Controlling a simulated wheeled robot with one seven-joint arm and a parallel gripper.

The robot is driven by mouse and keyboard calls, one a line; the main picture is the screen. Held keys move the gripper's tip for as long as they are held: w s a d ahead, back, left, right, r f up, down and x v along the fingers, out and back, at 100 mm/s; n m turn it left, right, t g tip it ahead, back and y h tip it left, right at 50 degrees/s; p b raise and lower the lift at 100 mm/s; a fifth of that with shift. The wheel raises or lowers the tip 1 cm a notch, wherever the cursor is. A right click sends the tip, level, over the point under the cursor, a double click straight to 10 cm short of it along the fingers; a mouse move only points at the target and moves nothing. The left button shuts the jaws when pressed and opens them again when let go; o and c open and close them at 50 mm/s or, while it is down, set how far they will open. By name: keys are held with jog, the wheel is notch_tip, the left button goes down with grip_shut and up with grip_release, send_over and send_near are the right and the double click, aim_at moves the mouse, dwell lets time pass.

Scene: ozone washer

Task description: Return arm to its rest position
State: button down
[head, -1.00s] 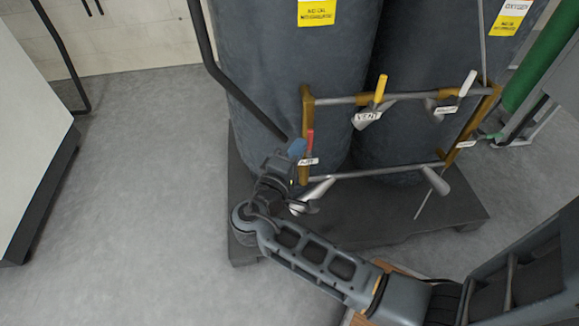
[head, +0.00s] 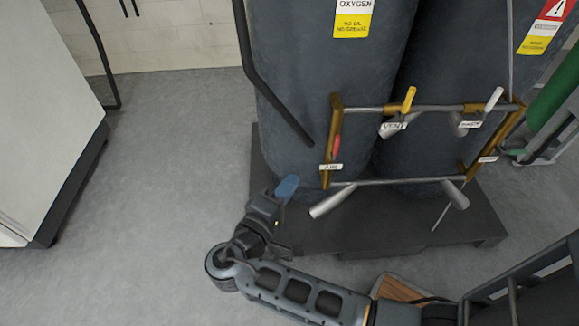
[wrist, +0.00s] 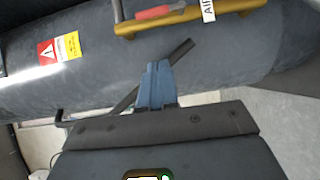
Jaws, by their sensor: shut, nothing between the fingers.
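My gripper (head: 287,188) has blue fingers and is at the lower middle of the head view, in front of the left grey tank (head: 330,80). Its fingers are shut together and empty. In the wrist view the blue fingers (wrist: 156,82) point toward the tank and the gold pipe bracket (wrist: 195,25), apart from both. The red-handled AIR valve (head: 336,148) is above and to the right of my gripper in the head view. My arm is bent, reaching from the lower right to the left.
The pipe frame carries a yellow VENT handle (head: 408,98) and a white handle (head: 494,98). The tanks stand on a dark pallet (head: 390,230). A black bent rail (head: 262,85) runs by the left tank. A white cabinet (head: 45,110) stands left; open floor (head: 165,180) lies between.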

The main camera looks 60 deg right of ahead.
jog(key=shift+a, duration=0.2)
jog(key=s+a+f+n+t+y, duration=0.1)
jog(key=s+f+n+t+y, duration=0.3)
jog(key=s+f+y, duration=0.55)
jog(key=s+a+r+t+y, duration=0.2)
jog(key=s+a+t+y, duration=0.3)
jog(key=s+a, duration=0.4)
jog(key=s+a+r+m+t+y+p, duration=0.1)
jog(key=r+p, duration=0.9)
jog(key=r, duration=1)
jog(key=s+a+r+m+t+y+p, duration=0.1)
jog(key=r+p, duration=0.9)
jog(key=r, duration=1)
jog(key=s+m+t+y, duration=0.1)
jog(key=s+m+t, duration=0.1)
jog(key=s, duration=0.1)
jog(key=shift+a+m+t, duration=0.15)
jog(key=shift+m+t, duration=0.15)
